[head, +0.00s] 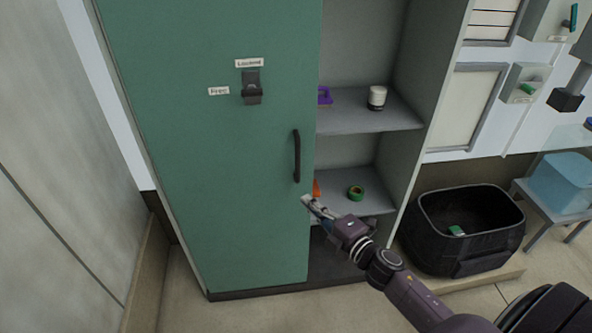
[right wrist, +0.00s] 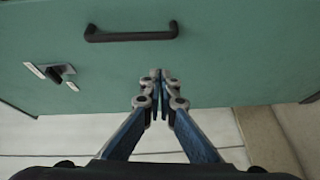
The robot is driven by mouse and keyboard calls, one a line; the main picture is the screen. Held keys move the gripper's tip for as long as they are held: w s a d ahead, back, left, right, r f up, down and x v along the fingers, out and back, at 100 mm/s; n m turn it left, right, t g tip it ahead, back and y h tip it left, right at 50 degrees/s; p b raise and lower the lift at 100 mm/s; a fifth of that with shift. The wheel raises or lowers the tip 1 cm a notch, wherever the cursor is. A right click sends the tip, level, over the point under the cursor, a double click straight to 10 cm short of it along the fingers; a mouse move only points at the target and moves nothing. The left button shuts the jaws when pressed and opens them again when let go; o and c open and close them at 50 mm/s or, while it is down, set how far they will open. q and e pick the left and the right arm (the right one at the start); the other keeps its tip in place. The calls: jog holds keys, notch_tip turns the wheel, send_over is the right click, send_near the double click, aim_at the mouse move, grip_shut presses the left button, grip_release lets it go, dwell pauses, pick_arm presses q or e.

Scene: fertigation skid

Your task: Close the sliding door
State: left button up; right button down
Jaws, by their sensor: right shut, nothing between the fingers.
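The green sliding door (head: 225,180) covers the left part of the cabinet, and the right part stands open with its shelves showing. A black bar handle (head: 297,156) stands upright near the door's right edge. In the right wrist view the handle (right wrist: 131,35) lies above the fingertips, apart from them. A black latch (head: 251,88) sits higher on the door between labels. My right gripper (head: 306,202) is shut and empty, just below the handle near the door's right edge. Its fingertips (right wrist: 161,76) are together in front of the door; I cannot tell if they touch it. My left gripper is not in view.
The open shelves hold a white-topped jar (head: 377,97), a purple item (head: 324,95), a green tape roll (head: 356,193) and an orange item (head: 316,187). A black tub (head: 465,228) stands right of the cabinet. A wall (head: 60,130) is at left.

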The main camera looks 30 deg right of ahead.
aim_at(297, 172)
jog(key=w+a+r+n+p, duration=0.1)
jog(key=w+a+r, duration=0.1)
jog(key=w, duration=0.3)
jog(key=w+a+r, duration=0.2)
jog(key=w, duration=0.3)
jog(key=shift+t+y, duration=0.3)
jog(key=d, duration=0.3)
jog(key=d+p, duration=0.1)
jog(key=shift+s+d+f, duration=0.25)
jog(key=shift+d+f, duration=0.05)
jog(key=shift+f, duration=0.05)
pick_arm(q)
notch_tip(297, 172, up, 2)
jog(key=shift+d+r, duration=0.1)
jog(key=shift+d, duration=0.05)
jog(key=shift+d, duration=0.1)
pick_arm(e)
jog(key=shift+d, duration=0.1)
